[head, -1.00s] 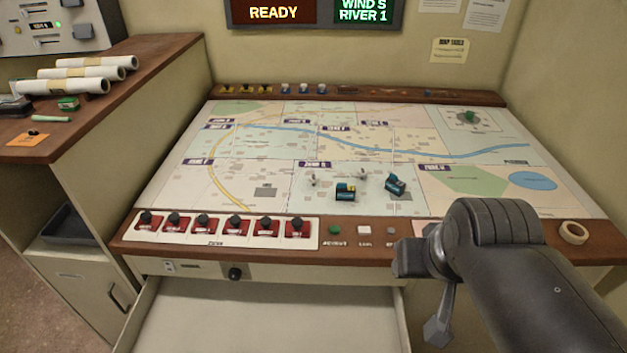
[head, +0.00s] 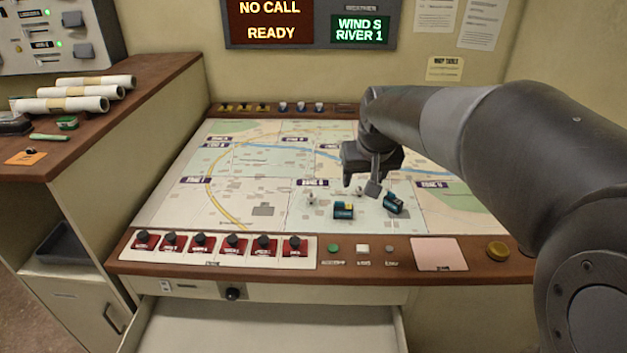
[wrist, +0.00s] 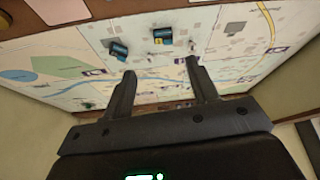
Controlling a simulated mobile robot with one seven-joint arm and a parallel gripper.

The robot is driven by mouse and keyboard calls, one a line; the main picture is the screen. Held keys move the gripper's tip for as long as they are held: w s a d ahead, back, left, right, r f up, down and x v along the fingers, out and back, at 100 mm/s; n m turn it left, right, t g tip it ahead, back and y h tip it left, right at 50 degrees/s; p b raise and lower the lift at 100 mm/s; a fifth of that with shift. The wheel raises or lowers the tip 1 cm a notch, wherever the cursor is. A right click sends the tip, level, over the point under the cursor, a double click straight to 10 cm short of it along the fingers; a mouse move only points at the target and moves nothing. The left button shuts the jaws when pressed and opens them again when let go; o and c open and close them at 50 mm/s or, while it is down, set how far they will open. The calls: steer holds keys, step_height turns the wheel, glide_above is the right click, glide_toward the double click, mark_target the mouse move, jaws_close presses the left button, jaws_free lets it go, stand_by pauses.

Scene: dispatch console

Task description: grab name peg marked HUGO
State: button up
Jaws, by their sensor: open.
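I cannot read the name HUGO anywhere. Two small pale peg-like pieces stand on the map, a left one (head: 310,199) and a right one (head: 359,191); any marking on them is too small to read. Beside them are two teal blocks, one with a yellow patch (head: 343,211) and one turned at an angle (head: 393,204). My gripper (head: 361,185) is above the map close to the right pale piece, fingers apart. In the wrist view my gripper (wrist: 160,67) is open with nothing between its fingers, and the teal blocks (wrist: 118,49) lie beyond the fingertips.
Yellow-and-black and blue-and-white pieces (head: 283,107) stand along the back ledge. Black knobs on red plates (head: 235,243) line the front edge, with buttons (head: 362,249) and a pink pad (head: 438,254) to their right. An open drawer (head: 270,328) juts out below. My arm hides the map's right side.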

steer(key=w+a+f, duration=0.3)
steer(key=w, duration=0.3)
steer(key=w+a+f, duration=0.2)
steer(key=w+f, duration=0.1)
steer(key=w, duration=0.3)
steer(key=n, duration=0.2)
glide_toward(311, 194)
steer(key=shift+g+y, duration=0.3)
steer(key=shift+g, duration=0.1)
steer(key=x, duration=0.4)
steer(key=shift+w+f, duration=0.3)
steer(key=shift+w, duration=0.05)
steer(key=x, duration=0.5)
steer(key=shift+d+f, duration=0.15)
steer(key=shift+d, duration=0.05)
steer(key=c, duration=1)
